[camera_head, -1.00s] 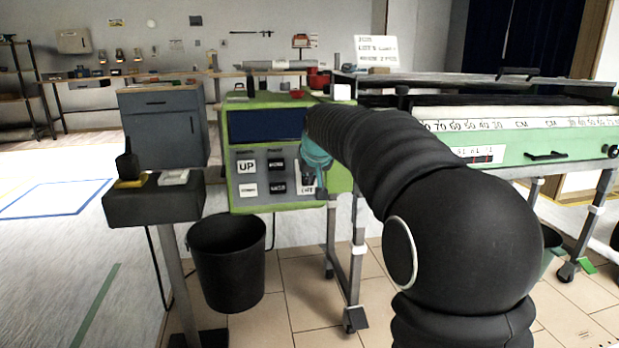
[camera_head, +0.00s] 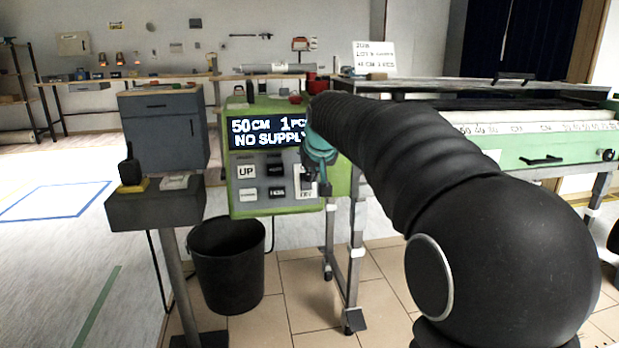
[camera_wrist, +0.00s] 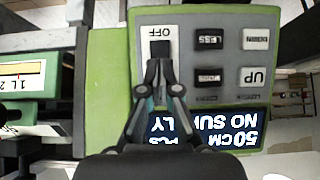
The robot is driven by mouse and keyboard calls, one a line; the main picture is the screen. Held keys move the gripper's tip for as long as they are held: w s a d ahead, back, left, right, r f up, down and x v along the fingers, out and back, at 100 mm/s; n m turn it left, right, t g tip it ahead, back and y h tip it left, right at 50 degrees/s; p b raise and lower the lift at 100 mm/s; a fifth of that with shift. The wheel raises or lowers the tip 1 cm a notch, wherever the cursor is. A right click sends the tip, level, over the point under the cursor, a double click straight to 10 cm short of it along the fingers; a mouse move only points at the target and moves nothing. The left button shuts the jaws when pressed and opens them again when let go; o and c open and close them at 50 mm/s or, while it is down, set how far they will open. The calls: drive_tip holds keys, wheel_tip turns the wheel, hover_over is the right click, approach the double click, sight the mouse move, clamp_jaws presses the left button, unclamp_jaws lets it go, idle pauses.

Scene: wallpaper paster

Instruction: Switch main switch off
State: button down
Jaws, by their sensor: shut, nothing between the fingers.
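The main switch is on the grey panel of the green machine. In the wrist view its white plate (camera_wrist: 160,33) carries the word OFF, with a dark part (camera_wrist: 160,47) below the word. My gripper (camera_wrist: 160,65) is shut and empty, its fingertips over or against that dark part; I cannot tell whether they touch. In the head view my gripper (camera_head: 308,180) is in front of the switch plate (camera_head: 306,194) and hides part of it. The machine's display (camera_head: 265,132) is lit and reads 50 CM, 1 PC, NO SUPPLY.
Black and white buttons, including UP (camera_head: 246,172), are beside the switch. A black bin (camera_head: 227,275) stands below. A grey stand (camera_head: 155,207) is at the left. The long pasting table (camera_head: 545,150) extends right.

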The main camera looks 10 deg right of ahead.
drive_tip(key=v, duration=0.8)
drive_tip(key=shift+s+r+p, duration=0.2)
drive_tip(key=shift+r+p, duration=0.05)
drive_tip(key=shift+p, duration=0.15)
